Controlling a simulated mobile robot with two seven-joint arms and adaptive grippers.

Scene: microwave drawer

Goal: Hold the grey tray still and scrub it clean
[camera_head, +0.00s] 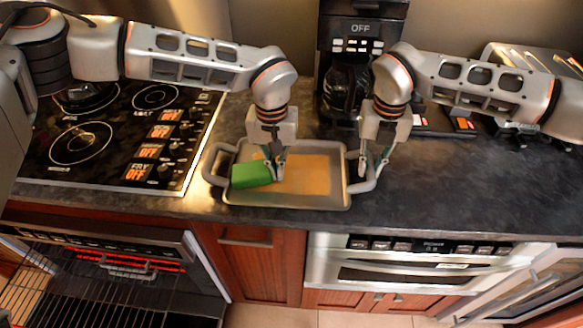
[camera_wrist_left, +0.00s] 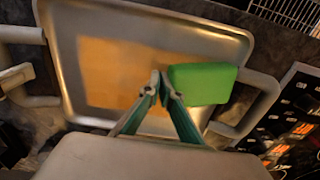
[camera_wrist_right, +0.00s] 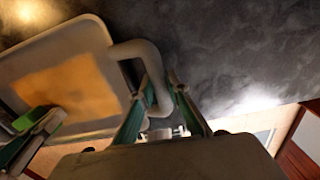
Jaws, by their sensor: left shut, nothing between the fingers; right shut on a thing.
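The grey tray (camera_head: 334,193) lies on the dark counter, with an orange-brown stain (camera_head: 308,174) over much of its floor. A green sponge (camera_head: 251,174) rests in the left part of the tray; it also shows in the left wrist view (camera_wrist_left: 201,84). My left gripper (camera_head: 278,177) is shut and empty over the stain, just right of the sponge. In the left wrist view its fingertips (camera_wrist_left: 161,82) meet beside the sponge. My right gripper (camera_head: 367,172) is shut on the tray's right handle (camera_wrist_right: 157,82), which shows between its fingers in the right wrist view.
A stove top (camera_head: 110,130) lies left of the tray, and an open oven (camera_head: 110,270) with a rack is below it. A coffee maker (camera_head: 350,85) stands behind the tray. A toaster (camera_head: 510,60) stands at the back right. The counter right of the tray (camera_head: 470,185) is clear.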

